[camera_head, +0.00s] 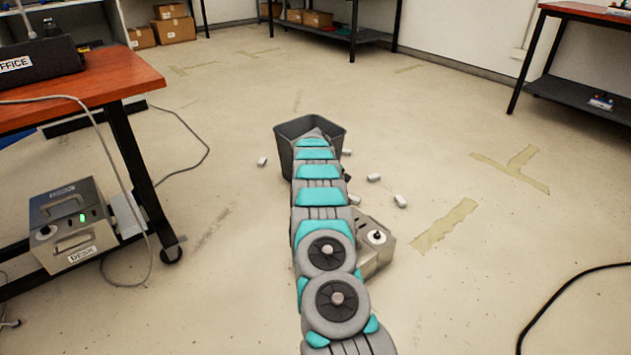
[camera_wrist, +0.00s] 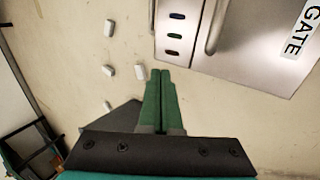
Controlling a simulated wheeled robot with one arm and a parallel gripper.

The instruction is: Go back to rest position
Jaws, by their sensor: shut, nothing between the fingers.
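My gripper (camera_wrist: 160,80) shows in the wrist view with its two green fingers pressed together and nothing between them. It hangs above the floor beside a metal box labelled GATE (camera_wrist: 230,55). The tips are apart from the box in the picture; their height is hard to tell. In the head view my arm reaches forward over the floor and hides the gripper. The same metal box (camera_head: 371,262) is partly covered by my arm there.
A dark grey bin (camera_head: 288,131) stands near the arm's far end, with several small white pieces (camera_head: 400,201) scattered on the floor. A wooden-topped table (camera_head: 118,78) is at left, with a metal DESK box (camera_head: 75,222) below. Cables cross the floor; open floor lies right.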

